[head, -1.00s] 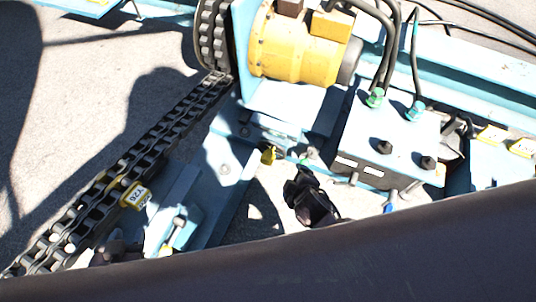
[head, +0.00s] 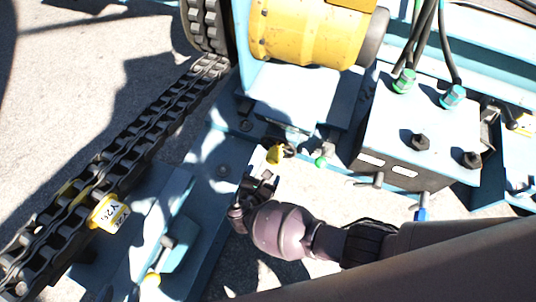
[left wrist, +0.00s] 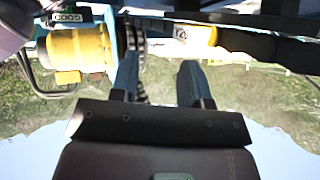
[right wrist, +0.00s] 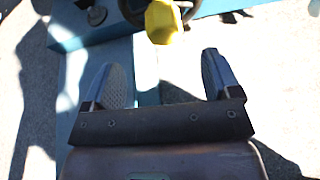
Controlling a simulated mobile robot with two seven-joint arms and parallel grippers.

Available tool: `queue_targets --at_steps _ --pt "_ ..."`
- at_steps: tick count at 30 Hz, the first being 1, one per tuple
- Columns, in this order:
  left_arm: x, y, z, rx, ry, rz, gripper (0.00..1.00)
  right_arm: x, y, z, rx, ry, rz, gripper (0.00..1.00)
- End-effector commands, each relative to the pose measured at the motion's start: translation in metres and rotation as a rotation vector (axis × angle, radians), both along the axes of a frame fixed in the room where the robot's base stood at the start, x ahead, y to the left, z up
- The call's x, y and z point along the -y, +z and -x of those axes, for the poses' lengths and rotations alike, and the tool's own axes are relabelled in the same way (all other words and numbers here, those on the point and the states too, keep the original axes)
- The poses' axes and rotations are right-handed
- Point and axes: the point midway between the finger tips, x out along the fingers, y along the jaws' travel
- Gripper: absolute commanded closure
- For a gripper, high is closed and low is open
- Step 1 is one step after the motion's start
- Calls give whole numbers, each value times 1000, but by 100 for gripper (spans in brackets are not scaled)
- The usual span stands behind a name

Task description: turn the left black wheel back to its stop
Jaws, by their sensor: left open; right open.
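Two black round knobs stand on the light blue box in the head view, a left one (head: 419,142) and a right one (head: 472,159). I cannot tell whether either is the black wheel. My left gripper (left wrist: 160,85) is open and empty in the left wrist view. My right gripper (right wrist: 158,78) is open and empty in its own view, with a yellow part (right wrist: 163,20) and dark curved part (right wrist: 130,8) ahead of it.
A heavy chain (head: 150,130) with a yellow tag (head: 105,212) runs down the left. The yellow motor (head: 305,35) is at the top. Green-capped hoses (head: 404,80) rise from the blue box (head: 400,115). My arm covers the lower right.

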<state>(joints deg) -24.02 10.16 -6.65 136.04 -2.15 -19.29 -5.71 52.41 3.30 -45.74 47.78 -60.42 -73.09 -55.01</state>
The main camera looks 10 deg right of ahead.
Motion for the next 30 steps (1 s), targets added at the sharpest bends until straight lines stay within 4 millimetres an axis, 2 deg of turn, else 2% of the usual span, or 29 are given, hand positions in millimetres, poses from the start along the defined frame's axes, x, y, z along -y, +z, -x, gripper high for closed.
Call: queue_targets --at_steps 1,11,21,30 --pt "1 -5 3 -11 -1 0 57 1 -10 1 -10 6 39 17" --pt "2 -7 5 6 0 9 57 12 -17 -16 -8 11 108 17" --pt "-2 -11 6 67 21 42 57 42 -42 -56 -12 11 106 17" --pt "-5 -9 4 121 34 62 57 58 -51 -83 -9 11 103 17"
